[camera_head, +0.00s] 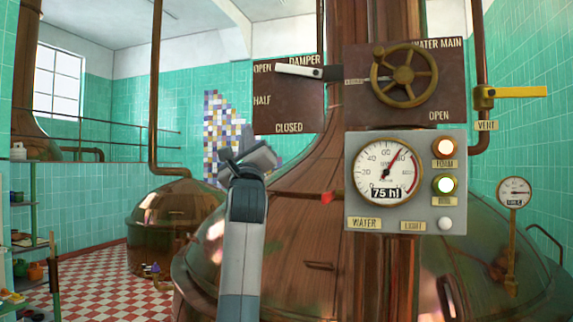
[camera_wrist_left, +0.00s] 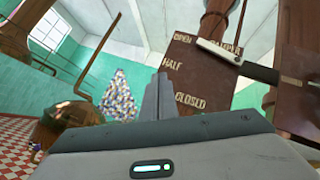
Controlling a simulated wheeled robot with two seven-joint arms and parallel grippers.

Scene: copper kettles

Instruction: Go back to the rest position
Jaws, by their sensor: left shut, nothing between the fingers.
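My left gripper (camera_head: 250,156) is raised in the middle of the head view, in front of the large copper kettle (camera_head: 310,225). It is shut and empty. In the left wrist view its closed fingers (camera_wrist_left: 158,98) stand upright, apart from the damper plate (camera_wrist_left: 195,70). The damper plate also shows in the head view (camera_head: 290,108), above and to the right of the gripper. Its lever (camera_head: 299,70) lies by the OPEN mark. My right gripper is not in view.
Right of the gripper are the gauge panel (camera_head: 355,215), the water main handwheel (camera_head: 405,76) and the yellow vent lever (camera_head: 510,92). A smaller copper kettle (camera_head: 165,215) stands at the left on the checkered floor (camera_head: 90,280). A shelf (camera_head: 30,240) stands at the far left.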

